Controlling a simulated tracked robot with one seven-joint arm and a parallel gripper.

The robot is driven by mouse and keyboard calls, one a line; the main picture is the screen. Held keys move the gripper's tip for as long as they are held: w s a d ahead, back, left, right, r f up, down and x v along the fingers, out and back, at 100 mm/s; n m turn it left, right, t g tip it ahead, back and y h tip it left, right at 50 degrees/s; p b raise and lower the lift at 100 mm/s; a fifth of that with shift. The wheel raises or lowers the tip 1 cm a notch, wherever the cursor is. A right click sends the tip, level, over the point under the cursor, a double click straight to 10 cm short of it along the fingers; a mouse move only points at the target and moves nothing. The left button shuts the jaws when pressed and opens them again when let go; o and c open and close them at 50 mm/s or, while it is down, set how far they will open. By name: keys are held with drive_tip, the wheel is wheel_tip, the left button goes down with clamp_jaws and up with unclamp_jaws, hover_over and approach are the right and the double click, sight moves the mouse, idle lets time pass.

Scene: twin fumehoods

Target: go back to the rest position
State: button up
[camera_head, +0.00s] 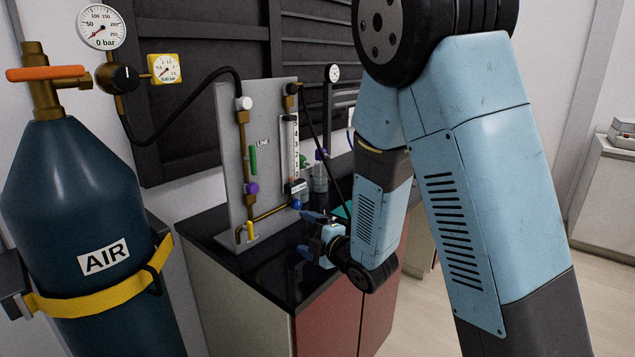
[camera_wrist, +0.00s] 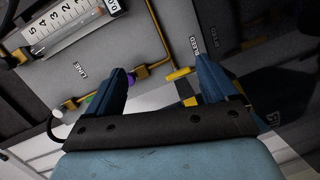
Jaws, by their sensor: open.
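My gripper (camera_head: 308,234) is in front of the grey line panel (camera_head: 232,150), low down near its right edge, above the dark bench top. In the wrist view its two blue fingers (camera_wrist: 166,82) stand apart with nothing between them, and the grey panel (camera_wrist: 150,55) with brass tubing lies beyond. On the panel are a green handle (camera_head: 253,160), a purple knob (camera_head: 251,188), a yellow handle (camera_head: 250,229) and a blue knob (camera_head: 296,204). A flowmeter tube (camera_head: 290,150) stands at the panel's right side. The head view does not show clearly whether the fingers touch anything.
A dark blue AIR cylinder (camera_head: 85,210) with an orange handle (camera_head: 45,73) and gauges (camera_head: 102,26) stands at left, held by a yellow strap (camera_head: 95,298). A black hose (camera_head: 175,125) runs to the panel. The black bench top (camera_head: 275,270) has clear room in front.

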drive_tip(key=s+d+r+m+g+h, duration=0.1)
drive_tip(key=d+r+m+h, duration=0.35)
drive_tip(key=d+m, duration=0.35)
drive_tip(key=s+d+r+m+g+h, duration=0.1)
drive_tip(key=d+r+m+h, duration=0.3)
drive_tip(key=d, duration=0.6)
drive_tip(key=s+d+r+m+g, duration=0.1)
drive_tip(key=s+d+r+m, duration=0.1)
drive_tip(key=s, duration=0.5)
drive_tip(key=s+d+r+m+g+h, duration=0.1)
drive_tip(key=s+d+r+m+g, duration=0.1)
drive_tip(key=s+m, duration=0.4)
drive_tip(key=s+d+r+m+g+h, duration=0.1)
drive_tip(key=s+d+r+m+g, duration=0.1)
drive_tip(key=s, duration=0.8)
drive_tip(key=d+r+m, duration=0.1)
drive_tip(key=d+r, duration=0.1)
drive_tip(key=d, duration=0.1)
drive_tip(key=shift+s+d+m, duration=0.15)
drive_tip(key=shift+s+m, duration=0.05)
drive_tip(key=shift+m, duration=0.2)
drive_tip(key=shift+c, duration=0.3)
